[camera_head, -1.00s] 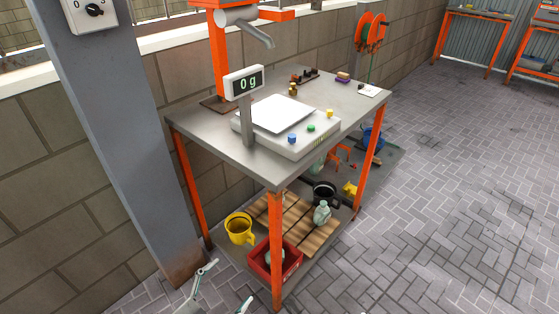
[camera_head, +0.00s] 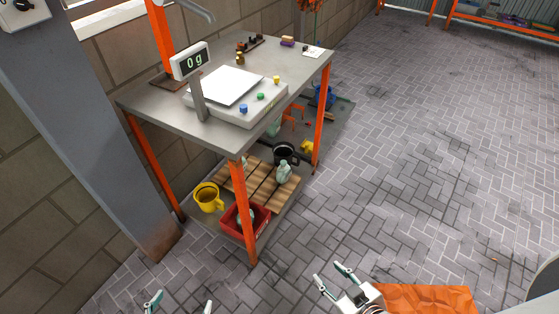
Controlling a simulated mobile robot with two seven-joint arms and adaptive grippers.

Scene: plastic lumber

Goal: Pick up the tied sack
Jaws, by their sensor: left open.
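A small pale green sack-like thing (camera_head: 284,173) with a narrowed neck stands upright on the wooden slats of the table's lower shelf. I take it to be the tied sack. My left gripper (camera_head: 181,305) is at the bottom edge, open and empty, with only its fingertips showing. It is in front of the shelf and apart from the sack. My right gripper (camera_head: 329,273) is low in the picture, right of the table, with its fingers apart and nothing between them.
A black pot (camera_head: 286,153) is behind the sack. Orange table legs (camera_head: 242,212) flank the shelf. A scale (camera_head: 240,98) stands on top. Crumpled orange material (camera_head: 428,298) lies beside my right gripper. Paving at right is clear.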

